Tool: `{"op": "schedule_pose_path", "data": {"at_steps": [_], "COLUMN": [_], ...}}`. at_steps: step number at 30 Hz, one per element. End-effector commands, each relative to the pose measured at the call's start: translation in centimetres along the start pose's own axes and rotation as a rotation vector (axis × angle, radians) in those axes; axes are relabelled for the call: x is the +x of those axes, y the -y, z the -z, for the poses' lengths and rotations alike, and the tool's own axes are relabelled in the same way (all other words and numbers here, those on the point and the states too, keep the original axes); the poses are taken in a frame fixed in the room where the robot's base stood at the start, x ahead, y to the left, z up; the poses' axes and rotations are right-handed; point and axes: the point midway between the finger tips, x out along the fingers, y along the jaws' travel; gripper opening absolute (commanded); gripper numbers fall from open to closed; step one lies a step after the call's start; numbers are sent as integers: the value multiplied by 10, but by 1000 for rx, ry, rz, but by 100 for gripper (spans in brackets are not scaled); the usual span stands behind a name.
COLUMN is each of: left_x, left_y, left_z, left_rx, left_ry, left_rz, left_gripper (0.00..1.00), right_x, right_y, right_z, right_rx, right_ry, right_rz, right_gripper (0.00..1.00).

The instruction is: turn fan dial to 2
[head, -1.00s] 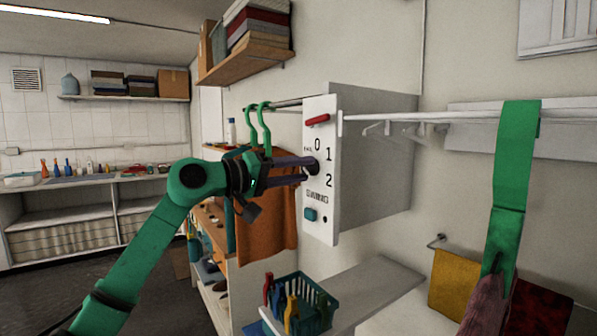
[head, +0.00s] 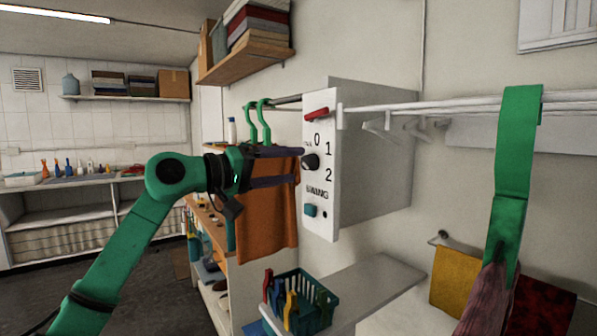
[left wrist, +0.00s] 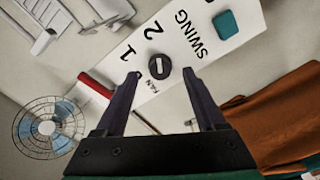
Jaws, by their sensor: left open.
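The fan dial (head: 310,162) is a dark round knob on the white control panel (head: 320,222), beside the numbers 0, 1 and 2. It also shows in the left wrist view (left wrist: 158,67), with a pale bar across its face. I cannot tell which number the bar marks. My left gripper (head: 299,166) is open and empty, a little left of the dial and apart from it. In the left wrist view its two fingertips (left wrist: 161,74) frame the dial with clear gaps on both sides. One finger may hide the 0. My right gripper is not in view.
The panel has a red switch (head: 317,114) and a teal button (head: 310,210). A round caged fan (left wrist: 48,127) shows in the left wrist view. An orange cloth (head: 266,215) hangs behind my gripper.

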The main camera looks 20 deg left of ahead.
Motion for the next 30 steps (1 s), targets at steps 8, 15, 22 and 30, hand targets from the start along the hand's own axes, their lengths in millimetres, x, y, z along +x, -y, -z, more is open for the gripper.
{"op": "schedule_pose_path", "data": {"at_steps": [8,15,22,30], "left_x": [-82,-113,-114,-109], "left_y": [6,2,1,6], "left_z": [-2,-1,0,0], "left_rx": [2,1,0,-49], "left_ry": [-4,0,0,7], "left_rz": [2,1,0,-9], "left_gripper": [72,72,72,72], "right_x": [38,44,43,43], "right_y": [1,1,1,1], "right_z": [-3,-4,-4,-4], "right_rx": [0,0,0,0], "right_ry": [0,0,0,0], "right_rz": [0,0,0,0], "right_gripper": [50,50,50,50]}}
